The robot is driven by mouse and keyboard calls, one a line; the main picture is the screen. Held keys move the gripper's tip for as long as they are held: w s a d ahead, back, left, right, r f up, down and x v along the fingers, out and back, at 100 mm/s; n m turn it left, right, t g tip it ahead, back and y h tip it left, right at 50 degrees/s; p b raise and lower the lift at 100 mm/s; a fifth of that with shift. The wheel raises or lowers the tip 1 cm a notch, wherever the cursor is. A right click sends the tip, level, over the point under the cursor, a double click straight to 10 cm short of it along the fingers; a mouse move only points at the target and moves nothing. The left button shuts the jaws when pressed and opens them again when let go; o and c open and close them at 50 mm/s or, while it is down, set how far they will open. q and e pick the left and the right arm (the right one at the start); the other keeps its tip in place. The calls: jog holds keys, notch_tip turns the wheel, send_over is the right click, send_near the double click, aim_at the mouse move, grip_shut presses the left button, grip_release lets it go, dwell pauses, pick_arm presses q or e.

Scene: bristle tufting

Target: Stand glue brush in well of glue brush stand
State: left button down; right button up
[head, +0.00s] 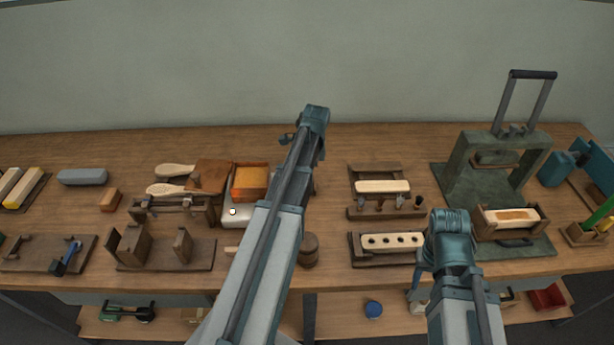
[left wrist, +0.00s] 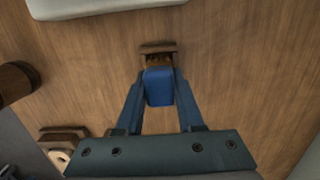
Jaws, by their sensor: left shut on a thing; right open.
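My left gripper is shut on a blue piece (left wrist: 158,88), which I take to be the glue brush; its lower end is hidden. In the left wrist view, the left gripper's fingertips (left wrist: 159,80) are on either side of this piece. A small brown wooden block (left wrist: 158,52), likely the glue brush stand, shows just beyond the blue piece. I cannot tell whether they touch or whether the piece is in the well. In the head view my left arm hides most of this spot. My right gripper (head: 422,264) is open at the right front and partly hidden by its arm.
A scale with a pale pan (head: 232,212) and an orange-filled tray (head: 250,180) stand left of my left arm. A wooden barrel (head: 309,250) stands near the front. A brush-block rack (head: 362,212) is to the right. Bare bench lies behind.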

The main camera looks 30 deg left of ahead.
pick_arm(q)
jog(key=shift+f+b, duration=0.6)
jog(key=shift+f, duration=0.1)
jog(key=shift+s+d+f+b, duration=0.2)
jog(key=shift+s+d+b, duration=0.05)
jog(key=shift+s+b, duration=0.15)
jog(key=c, duration=0.7)
grip_release()
jog(key=shift+d, duration=0.1)
jog(key=shift+o, duration=0.5)
jog(key=shift+w+a+r+p, duration=0.2)
jog(key=shift+r+p, duration=0.3)
jog(key=shift+p, duration=0.25)
jog(key=shift+r+p, duration=0.55)
jog(key=shift+r, duration=0.1)
jog(key=shift+w+a+r+p, duration=0.1)
jog(key=shift+r+p, duration=1.1)
jog(key=shift+w+a+r+p, duration=0.1)
jog(key=shift+r+p, duration=1.05)
jog(key=shift+p, duration=0.05)
jog(key=shift+d, duration=0.1)
